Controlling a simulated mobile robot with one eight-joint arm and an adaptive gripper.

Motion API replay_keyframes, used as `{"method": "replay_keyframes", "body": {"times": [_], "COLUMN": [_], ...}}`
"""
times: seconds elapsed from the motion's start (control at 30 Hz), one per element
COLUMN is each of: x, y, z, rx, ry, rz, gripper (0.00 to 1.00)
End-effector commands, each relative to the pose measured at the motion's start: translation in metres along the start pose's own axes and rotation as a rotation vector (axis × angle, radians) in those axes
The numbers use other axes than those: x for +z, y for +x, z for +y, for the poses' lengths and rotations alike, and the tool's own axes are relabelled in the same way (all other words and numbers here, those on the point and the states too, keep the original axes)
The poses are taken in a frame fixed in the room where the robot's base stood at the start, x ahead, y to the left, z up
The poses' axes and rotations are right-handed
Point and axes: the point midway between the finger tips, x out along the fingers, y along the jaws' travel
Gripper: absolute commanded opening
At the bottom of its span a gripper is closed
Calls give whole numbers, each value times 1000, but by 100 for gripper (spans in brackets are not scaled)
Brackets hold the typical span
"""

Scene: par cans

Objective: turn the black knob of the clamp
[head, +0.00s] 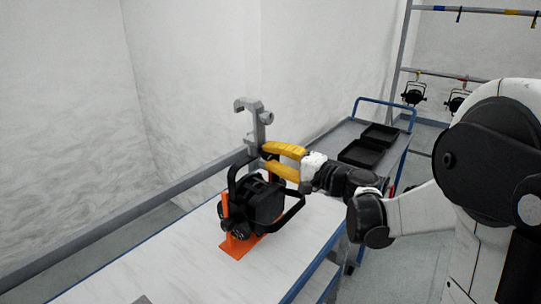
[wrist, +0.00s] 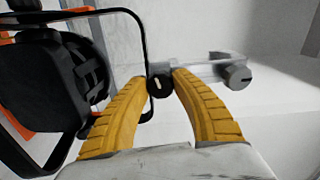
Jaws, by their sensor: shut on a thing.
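The grey hook clamp (head: 257,124) stands upright above a black par can (head: 262,203), which sits in an orange stand (head: 234,249). The black knob (wrist: 160,86) of the clamp shows in the wrist view between my fingertips, with a light mark on its face. My gripper (head: 268,158), with two yellow fingers, reaches in from the right and is shut on this knob. A round grey knob (wrist: 238,77) is higher up on the clamp, apart from my fingers.
The par can's black yoke (wrist: 146,45) passes close to my left finger in the wrist view. The white tabletop (head: 170,265) is mostly clear. Behind, a blue-railed cart holds black trays (head: 362,153). More lamps (head: 413,93) hang on a rack at the back right.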

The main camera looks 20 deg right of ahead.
Motion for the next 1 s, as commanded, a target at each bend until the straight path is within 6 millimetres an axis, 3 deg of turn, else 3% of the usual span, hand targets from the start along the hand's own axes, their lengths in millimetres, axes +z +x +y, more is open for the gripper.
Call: {"method": "replay_keyframes", "body": {"times": [0.4,0.97,1.0], "x": [0,0,0], "y": [0,0,0], "z": [0,1,1], "rx": [0,0,0], "ry": [-186,-212,-211], "rz": [0,0,0], "gripper": [1,1,43]}}
